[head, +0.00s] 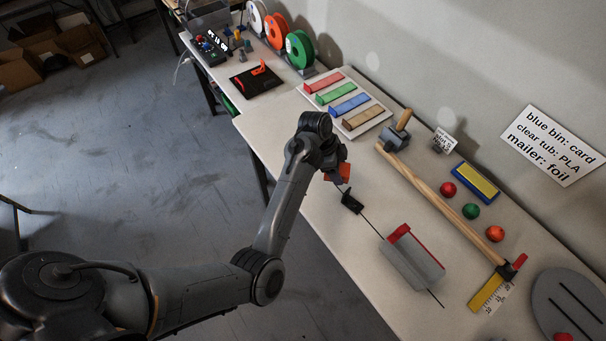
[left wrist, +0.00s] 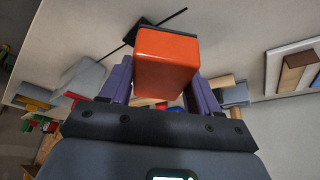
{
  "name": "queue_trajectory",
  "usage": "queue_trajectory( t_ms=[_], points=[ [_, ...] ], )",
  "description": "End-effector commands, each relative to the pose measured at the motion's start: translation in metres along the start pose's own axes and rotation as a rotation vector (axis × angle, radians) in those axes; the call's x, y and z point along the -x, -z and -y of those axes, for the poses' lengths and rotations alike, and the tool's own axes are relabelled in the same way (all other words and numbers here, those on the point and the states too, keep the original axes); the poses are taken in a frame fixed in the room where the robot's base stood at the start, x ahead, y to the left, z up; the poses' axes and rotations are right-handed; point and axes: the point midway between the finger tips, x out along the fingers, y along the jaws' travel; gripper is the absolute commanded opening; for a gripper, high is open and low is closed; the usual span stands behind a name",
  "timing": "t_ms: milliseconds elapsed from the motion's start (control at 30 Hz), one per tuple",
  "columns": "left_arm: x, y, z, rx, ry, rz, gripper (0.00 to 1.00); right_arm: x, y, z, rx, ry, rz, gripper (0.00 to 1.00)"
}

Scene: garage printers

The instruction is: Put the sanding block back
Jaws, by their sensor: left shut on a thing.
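My left gripper (head: 334,163) is shut on an orange block (head: 341,174) above the front part of the bench. In the left wrist view, the orange block (left wrist: 166,62) sits between the two purple fingers of my left gripper (left wrist: 160,85). I take this block for the sanding block, but its sanding face cannot be made out. Beyond it lies a thin dark rod with a black piece (head: 352,203). A grey box with a red strip (head: 416,262) lies across the rod farther right. My right gripper is not in view.
A white tray (head: 381,124) holds several coloured bars behind the gripper. Spools (head: 300,48) stand at the back left. Bare bench lies between gripper and mallet.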

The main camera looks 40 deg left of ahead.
Motion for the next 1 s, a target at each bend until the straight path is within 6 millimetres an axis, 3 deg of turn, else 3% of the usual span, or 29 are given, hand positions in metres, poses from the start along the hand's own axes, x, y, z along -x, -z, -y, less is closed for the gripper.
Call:
queue_trajectory(
  t_ms=[500,767,1000],
  points=[
    [-0.020,-0.101,0.040,0.004,-0.001,0.003,0.33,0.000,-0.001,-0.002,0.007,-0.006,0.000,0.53],
    [-0.024,-0.119,0.046,0.001,-0.001,0.002,0.33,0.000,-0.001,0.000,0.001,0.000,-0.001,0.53],
    [-0.048,-0.129,0.046,0.002,-0.002,0.002,0.33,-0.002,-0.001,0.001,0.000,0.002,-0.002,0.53]
  ],
)
